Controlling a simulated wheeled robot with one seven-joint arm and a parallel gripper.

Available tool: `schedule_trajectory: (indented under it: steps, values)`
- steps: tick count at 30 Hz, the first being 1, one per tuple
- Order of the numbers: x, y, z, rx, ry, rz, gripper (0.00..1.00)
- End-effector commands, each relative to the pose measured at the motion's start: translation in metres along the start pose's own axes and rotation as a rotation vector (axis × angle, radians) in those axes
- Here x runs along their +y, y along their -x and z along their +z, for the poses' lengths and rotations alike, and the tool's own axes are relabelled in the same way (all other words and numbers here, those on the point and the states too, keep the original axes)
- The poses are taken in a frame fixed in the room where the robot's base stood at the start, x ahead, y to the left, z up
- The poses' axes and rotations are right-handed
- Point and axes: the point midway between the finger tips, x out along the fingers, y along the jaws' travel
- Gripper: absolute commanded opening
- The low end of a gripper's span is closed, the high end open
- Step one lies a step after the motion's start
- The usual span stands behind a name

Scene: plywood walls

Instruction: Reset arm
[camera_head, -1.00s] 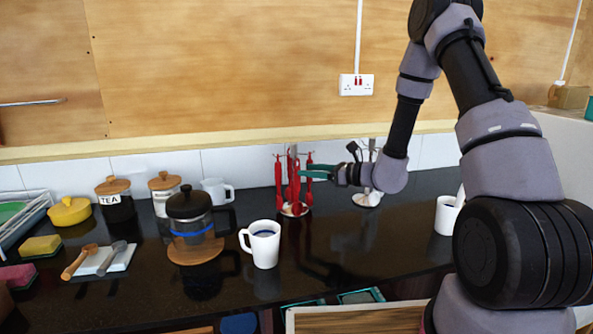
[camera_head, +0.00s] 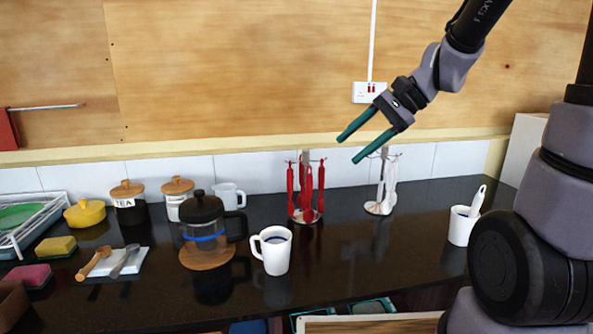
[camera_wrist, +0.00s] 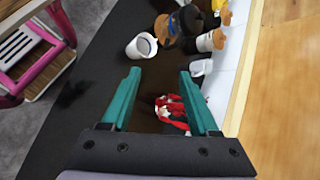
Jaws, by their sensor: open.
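My gripper (camera_head: 357,146) is raised in the air above the back of the black counter (camera_head: 335,262), in front of the plywood wall. Its two green fingers are apart with nothing between them, pointing down and to the left. In the wrist view the open fingers (camera_wrist: 160,95) frame the red utensils (camera_wrist: 172,108) on the counter below. My arm comes in from the upper right of the head view.
A rack of red utensils (camera_head: 306,190) and a rack of white utensils (camera_head: 387,185) stand below my gripper. A white mug (camera_head: 277,256), a French press (camera_head: 204,235) and a white cup (camera_head: 460,230) stand on the counter. A socket (camera_head: 369,92) is on the wall behind.

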Motion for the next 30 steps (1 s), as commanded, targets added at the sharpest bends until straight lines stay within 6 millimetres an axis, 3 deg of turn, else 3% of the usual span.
schedule_trajectory:
  steps: [3, 9, 15, 20, 30]
  values:
    - [0.019, 0.034, 0.013, 0.162, 0.182, 0.071, 0.61]
    - [0.046, 0.092, 0.022, 0.451, 0.442, 0.168, 0.61]
    - [0.059, 0.137, 0.028, 0.665, 0.604, 0.219, 0.61]
    - [0.063, 0.151, 0.029, 0.73, 0.65, 0.234, 0.61]
    - [0.063, 0.151, 0.029, 0.734, 0.652, 0.235, 0.61]
